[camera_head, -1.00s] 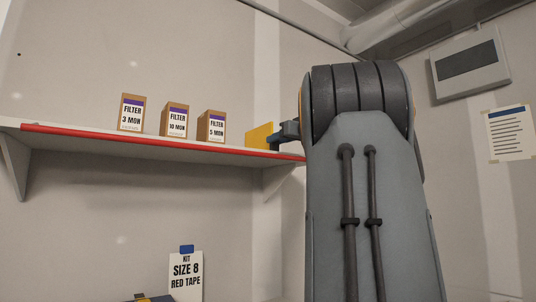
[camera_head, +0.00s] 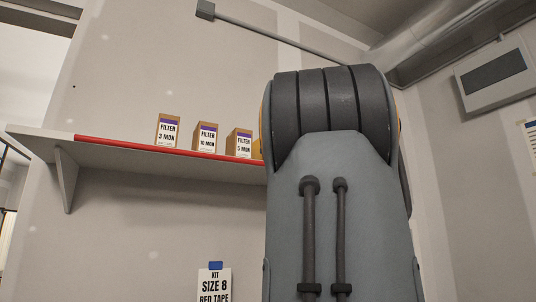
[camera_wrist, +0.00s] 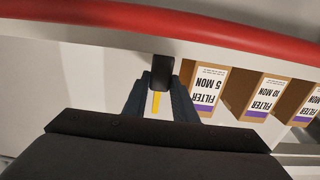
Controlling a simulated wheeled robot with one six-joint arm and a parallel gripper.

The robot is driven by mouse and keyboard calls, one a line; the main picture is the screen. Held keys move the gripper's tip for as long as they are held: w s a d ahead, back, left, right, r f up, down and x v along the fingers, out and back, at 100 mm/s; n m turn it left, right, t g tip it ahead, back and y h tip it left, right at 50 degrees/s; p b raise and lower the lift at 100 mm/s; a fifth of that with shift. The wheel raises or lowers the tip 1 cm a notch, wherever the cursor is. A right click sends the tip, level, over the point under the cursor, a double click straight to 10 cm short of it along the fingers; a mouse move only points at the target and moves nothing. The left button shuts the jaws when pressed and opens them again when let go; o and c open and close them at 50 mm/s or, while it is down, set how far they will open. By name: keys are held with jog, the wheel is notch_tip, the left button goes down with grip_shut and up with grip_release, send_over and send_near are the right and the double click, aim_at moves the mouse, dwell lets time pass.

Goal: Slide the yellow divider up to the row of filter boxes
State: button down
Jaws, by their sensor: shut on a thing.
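The yellow divider (camera_head: 257,149) stands on the shelf just right of the filter boxes, mostly hidden behind my arm in the head view. In the wrist view, its yellow edge (camera_wrist: 156,102) shows between the fingers of my gripper (camera_wrist: 160,92), which is shut on it. The row has three brown boxes: 3 MON (camera_head: 167,130), 10 MON (camera_head: 205,137) and 5 MON (camera_head: 239,143). The 5 MON box (camera_wrist: 208,92) is the one nearest my gripper, close beside a finger. I cannot tell whether the divider touches it.
The shelf (camera_head: 40,139) has a red front edge strip (camera_head: 130,145); this red edge (camera_wrist: 200,28) crosses the top of the wrist view. The shelf left of the boxes is clear.

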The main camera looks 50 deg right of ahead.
jog(key=c, duration=1.4)
grip_release()
jog(key=shift+c, duration=0.2)
jog(key=shift+b+v, duration=1.15)
jog(key=shift+v, duration=2.7)
